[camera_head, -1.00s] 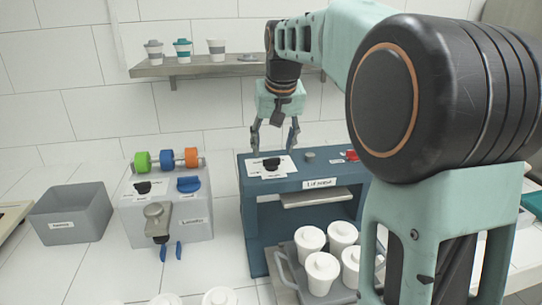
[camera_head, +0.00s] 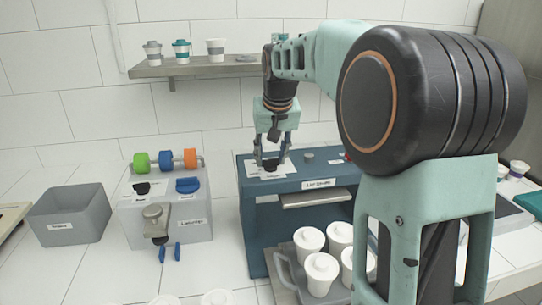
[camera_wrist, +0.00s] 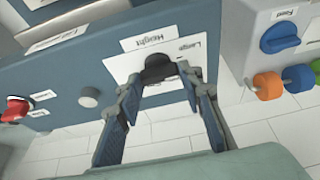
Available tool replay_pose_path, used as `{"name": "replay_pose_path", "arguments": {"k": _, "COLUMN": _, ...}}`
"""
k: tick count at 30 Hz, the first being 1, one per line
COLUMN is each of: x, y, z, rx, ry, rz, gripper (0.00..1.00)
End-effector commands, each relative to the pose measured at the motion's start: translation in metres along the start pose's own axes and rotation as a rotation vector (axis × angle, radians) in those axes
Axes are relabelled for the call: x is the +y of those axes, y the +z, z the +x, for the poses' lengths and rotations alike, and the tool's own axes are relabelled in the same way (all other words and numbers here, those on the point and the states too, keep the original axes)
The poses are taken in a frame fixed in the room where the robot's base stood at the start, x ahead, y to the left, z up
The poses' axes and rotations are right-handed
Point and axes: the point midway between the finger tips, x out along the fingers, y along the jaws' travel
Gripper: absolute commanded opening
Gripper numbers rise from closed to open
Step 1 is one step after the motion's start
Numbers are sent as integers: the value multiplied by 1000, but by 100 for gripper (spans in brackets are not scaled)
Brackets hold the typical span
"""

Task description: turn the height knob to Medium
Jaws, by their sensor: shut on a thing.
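The black height knob (camera_head: 271,166) sits on a white label plate on top of the blue lid machine (camera_head: 250,215). In the wrist view the knob (camera_wrist: 158,68) is beside the words "Height" and "Large"; the other markings are hidden or too small to read. My gripper (camera_head: 272,162) points down over the knob. Its two fingers (camera_wrist: 160,78) are on either side of the knob and shut on it. Which mark the knob points to cannot be told.
A grey round button (camera_wrist: 89,97) and a red knob (camera_wrist: 17,109) are on the same machine top. A grey dispenser (camera_head: 190,215) with a blue knob (camera_head: 188,185) stands to the left. White cups (camera_head: 322,273) stand on a tray in front. A shelf (camera_head: 190,68) hangs behind.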

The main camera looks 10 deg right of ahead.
Motion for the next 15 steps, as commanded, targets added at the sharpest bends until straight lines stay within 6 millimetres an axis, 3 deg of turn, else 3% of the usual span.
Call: {"name": "replay_pose_path", "arguments": {"k": 15, "x": -2, "y": -1, "z": -1, "rx": 1, "ry": 50, "rz": 119, "gripper": 10}}
